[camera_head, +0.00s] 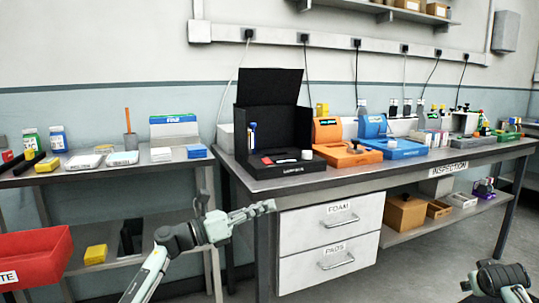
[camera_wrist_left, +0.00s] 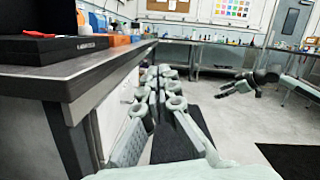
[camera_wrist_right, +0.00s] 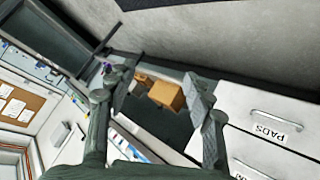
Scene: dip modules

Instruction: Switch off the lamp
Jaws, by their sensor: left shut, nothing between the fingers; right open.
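I cannot pick out a lamp with certainty. A black box (camera_head: 270,125) with a raised back panel stands at the left end of the inspection bench. Small red and white parts sit on its front ledge; whether any is a switch I cannot tell. The box's front corner also shows in the left wrist view (camera_wrist_left: 45,48). My left gripper (camera_head: 268,207) is shut and empty, in front of the bench and below its top, apart from the box. It shows in the left wrist view (camera_wrist_left: 160,90). My right gripper (camera_wrist_right: 158,82) is open and empty, in front of the lower shelf.
The bench (camera_head: 350,172) also holds an orange device (camera_head: 345,157) and a blue device (camera_head: 395,148). White drawers (camera_head: 330,225) are below. A side table (camera_head: 85,172) with small goods stands left, a red bin (camera_head: 35,258) at lower left. Open floor lies right.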

